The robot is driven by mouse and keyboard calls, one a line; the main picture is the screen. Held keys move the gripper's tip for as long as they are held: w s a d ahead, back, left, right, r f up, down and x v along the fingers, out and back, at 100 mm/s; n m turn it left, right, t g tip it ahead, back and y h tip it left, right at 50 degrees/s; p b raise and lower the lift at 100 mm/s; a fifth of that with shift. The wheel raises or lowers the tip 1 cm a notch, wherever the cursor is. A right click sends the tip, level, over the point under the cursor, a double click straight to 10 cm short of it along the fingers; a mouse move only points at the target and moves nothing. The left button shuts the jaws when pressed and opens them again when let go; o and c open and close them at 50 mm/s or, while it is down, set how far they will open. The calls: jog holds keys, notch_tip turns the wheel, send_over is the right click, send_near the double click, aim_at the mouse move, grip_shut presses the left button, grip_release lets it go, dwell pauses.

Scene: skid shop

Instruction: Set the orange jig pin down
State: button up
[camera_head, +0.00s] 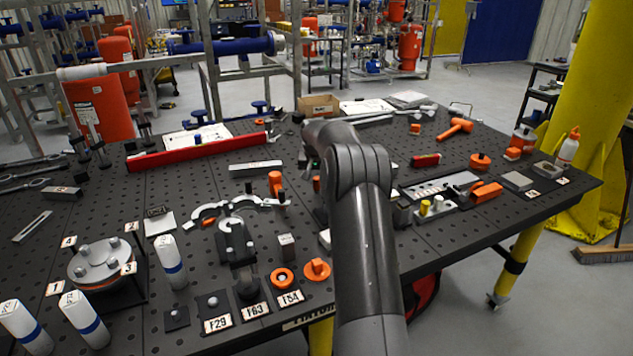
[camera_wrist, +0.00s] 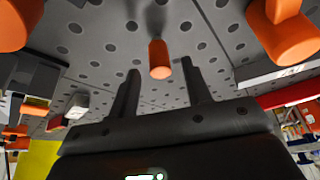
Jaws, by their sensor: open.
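A small orange jig pin (camera_wrist: 159,58) shows in the wrist view between and just beyond my two fingertips, with a gap on each side. It appears to stand on the perforated black table top. My gripper (camera_wrist: 160,67) is open, and neither finger touches the pin. In the head view my arm hides most of the gripper; a small orange piece, seemingly the same pin (camera_head: 316,184), shows at the arm's left edge. A larger orange cylinder (camera_wrist: 287,38) is at the upper right of the wrist view, probably the orange one (camera_head: 275,183) left of my arm.
A grey bar (camera_head: 256,165) and a long red beam (camera_head: 196,152) lie to the left. A curved grey clamp piece (camera_head: 235,205) lies nearer. A grey fixture with yellow pegs (camera_head: 436,204) is right of my arm. Bare perforated table (camera_head: 470,235) shows at front right.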

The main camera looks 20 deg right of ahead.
jog(key=s+a+r+n, duration=0.1)
jog(key=s+a+r, duration=0.4)
jog(key=s+r, duration=0.3)
jog(key=s+a+r+n, duration=0.1)
jog(key=s+a+r, duration=0.45)
jog(key=r, duration=0.35)
jog(key=s+a+r+n+t, duration=0.1)
jog(key=s+a+r, duration=0.15)
jog(key=s, duration=0.35)
jog(key=s+a+r, duration=0.2)
jog(key=s+a, duration=0.2)
jog(key=s, duration=0.2)
jog(key=s+a+f, duration=0.2)
jog(key=s, duration=0.6)
jog(key=s+a+f+n+y, duration=0.1)
jog(key=s+a+f, duration=0.2)
jog(key=s, duration=0.6)
jog(key=s+a+f+n+y, duration=0.1)
jog(key=s+a+f, duration=0.2)
jog(key=s, duration=0.6)
jog(key=shift+s+t, duration=0.15)
jog(key=shift+t, duration=0.15)
